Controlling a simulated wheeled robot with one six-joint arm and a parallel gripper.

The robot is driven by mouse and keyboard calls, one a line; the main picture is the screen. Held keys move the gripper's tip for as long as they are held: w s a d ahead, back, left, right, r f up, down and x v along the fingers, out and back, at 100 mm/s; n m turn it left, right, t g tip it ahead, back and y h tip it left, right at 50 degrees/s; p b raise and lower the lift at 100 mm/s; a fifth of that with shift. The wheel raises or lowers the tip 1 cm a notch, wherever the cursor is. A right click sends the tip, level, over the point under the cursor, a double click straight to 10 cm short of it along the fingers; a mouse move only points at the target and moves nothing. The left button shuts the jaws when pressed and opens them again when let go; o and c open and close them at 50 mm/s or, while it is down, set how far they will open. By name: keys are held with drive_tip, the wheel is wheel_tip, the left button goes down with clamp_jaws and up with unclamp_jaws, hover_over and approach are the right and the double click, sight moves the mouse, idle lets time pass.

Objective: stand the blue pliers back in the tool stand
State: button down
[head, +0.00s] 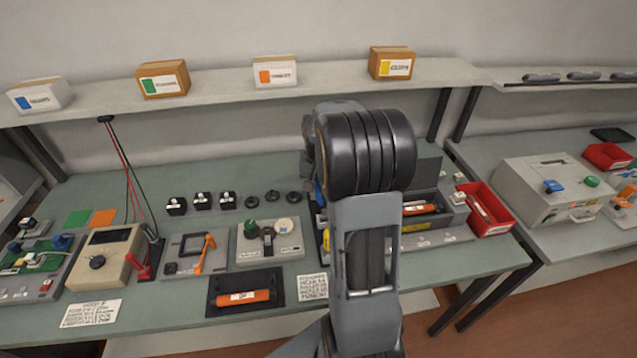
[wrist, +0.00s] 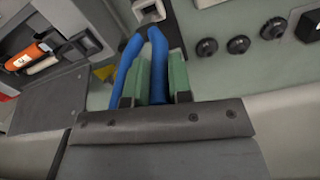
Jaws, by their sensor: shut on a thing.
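The blue pliers (wrist: 158,68) show in the wrist view as two long blue handles. My gripper (wrist: 160,82) has green finger pads and is shut on the pliers. One handle lies between the pads and the other runs outside the left pad. The jaws of the pliers are hidden. In the head view my arm covers the gripper, and only a sliver of blue (head: 319,192) shows at its left edge. I cannot make out the tool stand in either view; it may be behind my arm.
A grey machine with an orange cartridge (head: 420,209) stands right of my arm, beside a red bin (head: 487,210). A black tray (head: 245,294) holds another orange cartridge. Several black round knobs (wrist: 238,44) stand on the green bench, right of the gripper in the wrist view. A shelf (head: 220,92) with boxes runs behind.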

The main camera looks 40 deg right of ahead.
sight(318, 194)
drive_tip(key=shift+f, duration=0.2)
drive_tip(key=shift+f+b, duration=1.15)
drive_tip(key=shift+f, duration=0.35)
drive_tip(key=shift+f+b, duration=0.55)
drive_tip(key=shift+f, duration=0.3)
idle(0.7)
drive_tip(key=c, duration=0.9)
unclamp_jaws()
drive_tip(key=shift+c, duration=0.2)
wheel_tip(318, 194, up, 14)
drive_tip(key=shift+f, duration=0.1)
